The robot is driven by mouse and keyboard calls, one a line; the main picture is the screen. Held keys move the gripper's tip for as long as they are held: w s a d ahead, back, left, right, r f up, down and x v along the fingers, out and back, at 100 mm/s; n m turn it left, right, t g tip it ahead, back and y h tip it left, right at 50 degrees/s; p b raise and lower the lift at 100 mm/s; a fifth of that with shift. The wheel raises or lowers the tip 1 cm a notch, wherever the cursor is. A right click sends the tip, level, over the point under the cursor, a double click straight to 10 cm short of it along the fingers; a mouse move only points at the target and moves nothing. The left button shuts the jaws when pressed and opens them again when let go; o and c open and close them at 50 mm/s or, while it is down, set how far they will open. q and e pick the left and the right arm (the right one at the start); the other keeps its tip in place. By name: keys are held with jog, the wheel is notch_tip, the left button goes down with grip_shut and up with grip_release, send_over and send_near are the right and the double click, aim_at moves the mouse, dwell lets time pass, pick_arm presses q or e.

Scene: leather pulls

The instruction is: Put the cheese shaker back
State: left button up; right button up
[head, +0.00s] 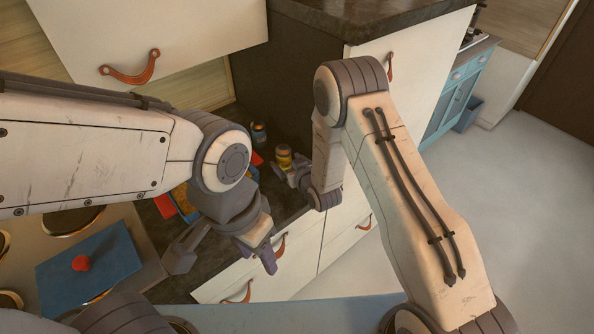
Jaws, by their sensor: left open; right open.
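A small yellow container with a dark top (284,156) stands on the dark counter in the head view, near the corner by the tall cabinet; it looks like the cheese shaker, but its label is too small to read. My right gripper (288,170) is open right at this container, its fingers low beside it. I cannot tell whether they are around it or touching it. My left gripper (224,262) is open and empty, pointing down over the counter's front edge, well apart from the container.
A dark jar (259,133) stands just behind the yellow container. A red and blue tray with orange contents (183,199) is partly hidden by my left arm. A blue board (88,268) with a red item (81,263) lies at left. An upper cabinet (165,35) overhangs the counter.

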jog(key=b+v, duration=0.2)
jog(key=v, duration=0.7)
jog(key=shift+s, duration=0.15)
jog(key=s+r+n+g+h, duration=0.1)
jog(key=s+r+g, duration=0.3)
jog(key=s, duration=0.6)
jog(key=s+r+g+h, duration=0.1)
jog(key=s+r+g, duration=0.3)
jog(key=s, duration=0.6)
jog(key=s+r+n+g+h, duration=0.1)
jog(key=s+r+g, duration=0.3)
jog(key=s, duration=0.6)
jog(key=shift+d+r+n+h, duration=0.35)
jog(key=shift+r+h, duration=0.25)
jog(key=shift+r, duration=0.2)
